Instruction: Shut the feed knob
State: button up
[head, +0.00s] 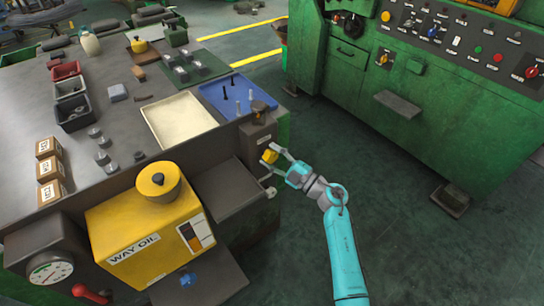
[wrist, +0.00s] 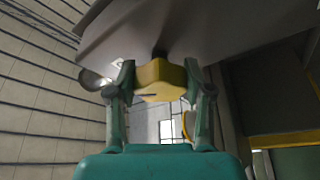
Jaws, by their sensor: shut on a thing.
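The yellow feed knob (head: 269,156) sits on the end face of a dark grey box at the right end of the machine bench. My gripper (head: 272,157) reaches it from the right, with one finger on each side. In the wrist view the knob (wrist: 161,80) is a faceted yellow block with a dark line on its near face, on a short dark stem. My gripper (wrist: 160,76) is shut on it there, a finger at each side. The knob's far side is hidden. I cannot tell from its marking which setting it is at.
A yellow way-oil can (head: 140,235) stands at the front of the bench. A blue tray (head: 215,92) with pins and a cream tray (head: 165,135) lie on top. A pale round part (head: 271,191) sticks out below the knob. A green control cabinet (head: 430,120) stands behind; the floor (head: 420,240) at right is clear.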

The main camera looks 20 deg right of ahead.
jog(key=n, duration=0.2)
jog(key=n+g, duration=0.1)
jog(key=n, duration=0.1)
jog(key=shift+r+g, duration=0.15)
jog(key=shift+g, duration=0.15)
jog(key=shift+n+g+h, duration=0.3)
jog(key=shift+n+g, duration=0.3)
jog(key=shift+n, duration=1.1)
jog(key=o, duration=1.2)
jog(key=v, duration=1.2)
jog(key=shift+a, duration=0.1)
